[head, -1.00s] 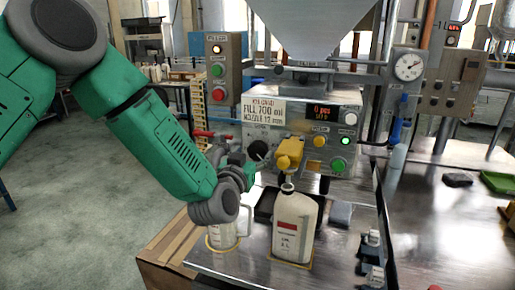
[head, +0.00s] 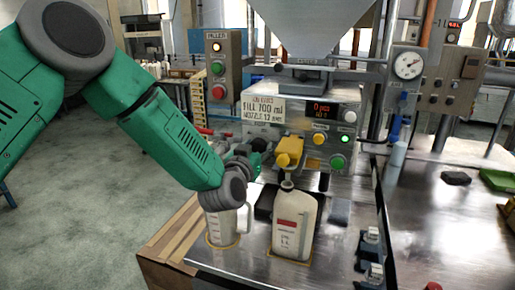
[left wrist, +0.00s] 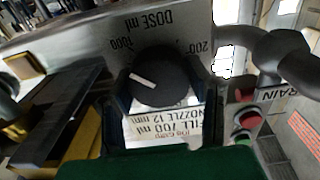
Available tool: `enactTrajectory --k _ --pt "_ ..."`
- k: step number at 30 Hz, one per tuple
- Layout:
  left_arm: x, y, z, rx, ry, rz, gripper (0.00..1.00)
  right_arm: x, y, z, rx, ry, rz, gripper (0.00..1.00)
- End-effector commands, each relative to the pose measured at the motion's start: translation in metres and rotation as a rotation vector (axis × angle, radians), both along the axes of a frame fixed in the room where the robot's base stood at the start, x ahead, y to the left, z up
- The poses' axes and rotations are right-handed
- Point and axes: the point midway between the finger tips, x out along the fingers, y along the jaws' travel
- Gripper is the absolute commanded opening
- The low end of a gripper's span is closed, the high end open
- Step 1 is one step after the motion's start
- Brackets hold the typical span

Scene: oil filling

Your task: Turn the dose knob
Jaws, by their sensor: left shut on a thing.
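The dose knob (left wrist: 160,78) is black and round with a white pointer line. In the left wrist view, the panel around it appears upside down, with "DOSE ml", "1000" at picture left and "200" at picture right. The pointer line points to picture left and slightly up. My left gripper (left wrist: 162,97) has its dark fingers on both sides of the knob and is shut on it. In the head view, my left gripper (head: 256,152) is at the panel of the filling machine (head: 300,125) and mostly hides the knob. My right gripper is not in view.
A sign (head: 263,108) reads "FILL 700 ml, NOZZLE 12 mm". The yellow nozzle part (head: 289,150) is just right of my gripper. A cream bottle (head: 294,222) stands below it. A clear jug (head: 222,230) stands below my wrist. A button box (head: 217,65) is behind.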

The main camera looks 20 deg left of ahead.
Motion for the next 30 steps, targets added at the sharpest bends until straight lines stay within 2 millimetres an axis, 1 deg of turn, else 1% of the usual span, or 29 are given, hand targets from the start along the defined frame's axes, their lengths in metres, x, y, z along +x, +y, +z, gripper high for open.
enactTrajectory --k 5,11,30 --pt "0.0 0.002 -0.002 -0.051 0.004 0.003 0.15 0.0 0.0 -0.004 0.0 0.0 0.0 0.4" --pt "0.0 0.002 -0.004 -0.177 0.009 0.003 0.15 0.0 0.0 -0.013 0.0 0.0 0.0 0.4" --pt "0.0 0.005 -0.006 -0.777 0.03 0.005 0.15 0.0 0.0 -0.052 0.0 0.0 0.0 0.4"
